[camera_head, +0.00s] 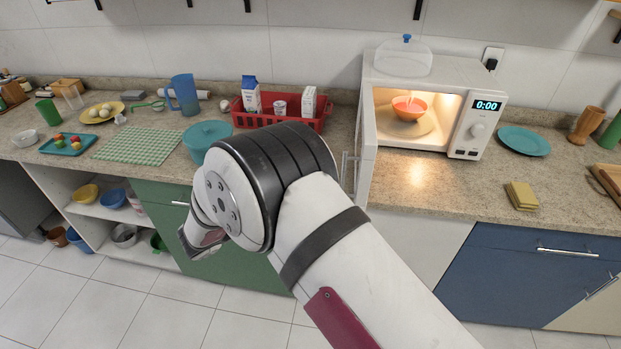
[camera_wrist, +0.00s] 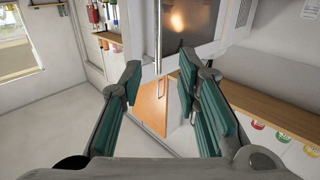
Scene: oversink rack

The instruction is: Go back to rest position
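My arm reaches up from the bottom of the head view and bends at a dark-banded joint in front of the counter. My gripper shows in the wrist view (camera_wrist: 161,76), with its two teal-padded fingers spread apart and nothing between them. In the head view the fingers are mostly hidden behind my arm. The white microwave (camera_head: 465,108) stands on the counter with its door (camera_head: 366,140) swung open toward me. An orange bowl (camera_head: 409,107) with pinkish contents sits inside it. My arm's bent joint is left of the open door.
A red basket (camera_head: 243,121) with cartons and a teal pot (camera_head: 206,133) stand behind my arm. A blue pitcher (camera_head: 184,94), green mat (camera_head: 138,146) and teal tray (camera_head: 69,145) lie left. A teal plate (camera_head: 523,141) and yellow sponge (camera_head: 522,196) lie right. Floor at lower left is clear.

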